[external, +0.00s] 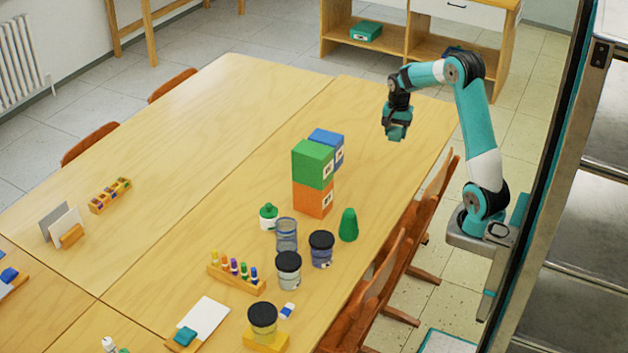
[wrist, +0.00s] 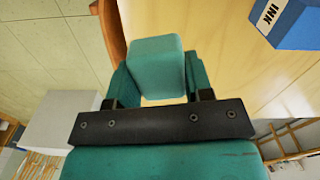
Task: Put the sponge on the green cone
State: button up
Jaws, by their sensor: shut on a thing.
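My gripper (external: 396,128) is raised over the far right part of the table in the external view. In the wrist view my gripper (wrist: 157,78) is shut on a pale teal block, which looks like the sponge (wrist: 158,62). The sponge sits between the two teal fingers, clear of the tabletop. In the external view it is hard to tell from the fingers. The green cone (external: 348,226) stands upright near the table's right edge, nearer the camera than my gripper and apart from it. Nothing rests on its top.
Dark-lidded jars (external: 321,250) and a clear jar (external: 286,236) stand left of the cone. Chairs (external: 425,220) line the right edge. The far tabletop is clear.

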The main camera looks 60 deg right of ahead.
jog(key=w+a+r+n+p, duration=0.1)
jog(key=a+r+n+p, duration=0.3)
jog(key=a, duration=0.6)
jog(key=a+r+n+p, duration=0.1)
jog(key=a+r+n, duration=0.2)
jog(key=a+n, duration=0.5)
jog(key=w+a+r+n+p, duration=0.1)
jog(key=a+r+n+p, duration=0.25)
jog(key=a, duration=0.75)
send_over(350, 211)
notch_tip(350, 211, down, 15)
jog(key=shift+f, duration=2.5)
jog(key=shift+f+b, duration=0.1)
jog(key=shift+b, duration=0.2)
jog(key=o, duration=0.9)
